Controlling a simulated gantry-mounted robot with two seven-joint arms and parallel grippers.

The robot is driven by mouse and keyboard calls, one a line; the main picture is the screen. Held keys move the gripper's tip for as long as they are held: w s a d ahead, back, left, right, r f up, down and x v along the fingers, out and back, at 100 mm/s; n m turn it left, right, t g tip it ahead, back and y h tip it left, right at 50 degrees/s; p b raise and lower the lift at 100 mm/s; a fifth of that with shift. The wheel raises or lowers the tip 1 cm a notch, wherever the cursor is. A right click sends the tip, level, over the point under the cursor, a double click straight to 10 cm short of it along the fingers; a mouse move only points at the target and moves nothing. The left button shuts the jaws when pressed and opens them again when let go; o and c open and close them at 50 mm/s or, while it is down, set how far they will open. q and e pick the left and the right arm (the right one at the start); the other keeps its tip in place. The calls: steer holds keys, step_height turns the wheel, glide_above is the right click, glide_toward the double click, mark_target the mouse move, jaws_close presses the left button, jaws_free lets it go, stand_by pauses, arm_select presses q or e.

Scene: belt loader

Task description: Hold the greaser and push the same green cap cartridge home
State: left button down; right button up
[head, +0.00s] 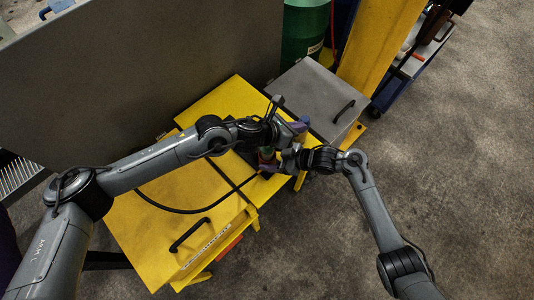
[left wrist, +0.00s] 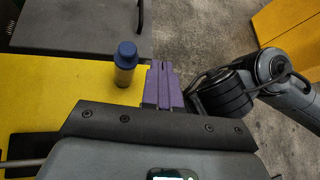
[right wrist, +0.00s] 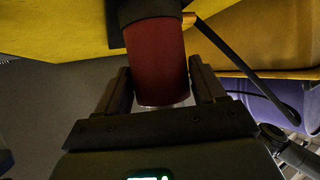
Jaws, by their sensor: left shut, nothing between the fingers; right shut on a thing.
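A dark red cylinder (right wrist: 158,60), which looks like the greaser's barrel, sits between the dark fingers of my right gripper (right wrist: 162,84) in the right wrist view. The gripper is shut on it. In the head view the red part shows small (head: 268,166) beside my right gripper (head: 279,160), with a greenish spot just above it. I cannot tell whether that is the green cap cartridge. My left gripper (left wrist: 161,68) has purple fingers, shut and empty. In the head view it (head: 298,127) is just above and right of the right gripper. The cartridge's seating is hidden.
A blue-capped bottle (left wrist: 126,66) stands on the yellow surface beside my left fingers. The yellow cabinet (head: 150,215) has a black handle and a dark cable across it. A grey box (head: 312,92) and a green drum (head: 304,35) stand behind. Floor at right is open.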

steer(key=shift+w+r, duration=0.1)
arm_select(q)
steer(key=s+a+r+g+y, duration=0.1)
steer(key=a+g+y, duration=0.1)
steer(key=a+y, duration=0.1)
steer(key=s+a+r+n+g+y, duration=0.1)
steer(key=a+r+g+y, duration=0.1)
steer(key=y, duration=0.1)
steer(key=s+a+r+n+g+y, duration=0.1)
steer(key=a+r+g+y, duration=0.1)
steer(key=a+y, duration=0.1)
steer(key=shift+s+a+r+y, duration=0.1)
steer(key=shift+a+r+y, duration=0.2)
steer(key=shift+y, duration=0.1)
arm_select(e)
steer(key=shift+a, duration=0.1)
arm_select(q)
steer(key=shift+a+f, duration=0.15)
steer(key=shift+f, duration=2.7)
steer(key=shift+f, duration=0.35)
step_height(320, 180, up, 15)
steer(key=shift+f, duration=0.2)
